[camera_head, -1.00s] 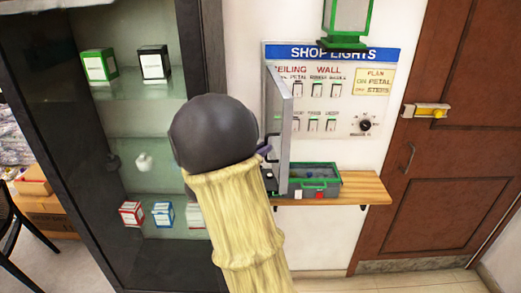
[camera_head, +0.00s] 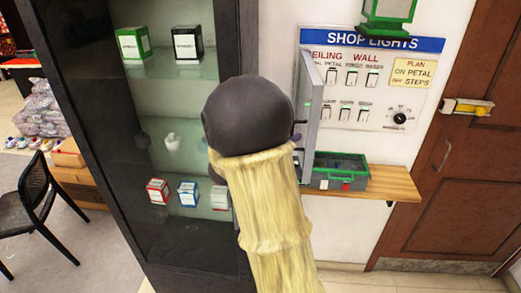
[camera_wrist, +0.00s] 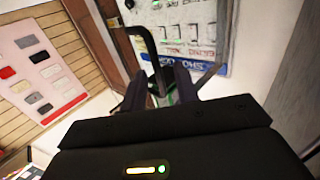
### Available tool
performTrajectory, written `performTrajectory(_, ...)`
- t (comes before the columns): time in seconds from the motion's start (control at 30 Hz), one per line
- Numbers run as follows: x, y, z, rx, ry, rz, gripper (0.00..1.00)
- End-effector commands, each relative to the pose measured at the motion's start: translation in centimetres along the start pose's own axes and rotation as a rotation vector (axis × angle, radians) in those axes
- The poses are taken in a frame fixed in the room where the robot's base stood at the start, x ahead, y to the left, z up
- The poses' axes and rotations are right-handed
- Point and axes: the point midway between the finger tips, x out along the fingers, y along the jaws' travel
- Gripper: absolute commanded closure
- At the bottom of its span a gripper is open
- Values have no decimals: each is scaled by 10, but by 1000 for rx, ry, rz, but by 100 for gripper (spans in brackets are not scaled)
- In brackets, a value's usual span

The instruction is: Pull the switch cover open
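The switch cover (camera_head: 313,100) is a thin grey panel at the left edge of the switch board (camera_head: 365,85). It stands swung out from the board, seen nearly edge-on, and the switches are uncovered. In the head view my gripper is mostly hidden behind my arm; only a bit of dark finger shows beside the cover. In the wrist view my gripper (camera_wrist: 160,92) has its two dark fingers apart. A dark bent bar (camera_wrist: 146,48), perhaps the cover's handle, reaches down between them. I cannot tell whether the fingers touch it.
A wooden shelf (camera_head: 398,183) below the board holds a green-and-grey box (camera_head: 336,171). A glass display cabinet (camera_head: 125,120) stands close on the left. A brown door (camera_head: 460,150) is on the right. A black chair (camera_head: 35,210) stands at far left.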

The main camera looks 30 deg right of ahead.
Motion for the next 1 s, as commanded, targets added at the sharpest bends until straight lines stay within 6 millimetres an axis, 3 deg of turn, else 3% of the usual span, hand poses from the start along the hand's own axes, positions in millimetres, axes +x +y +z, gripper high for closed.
performTrajectory(0.7, -138, 0, 2, 1, 2, -3, 69)
performTrajectory(0.83, -155, 0, 1, 1, 2, -2, 69)
performTrajectory(1.0, -162, 0, 0, 0, 3, 1, 69)
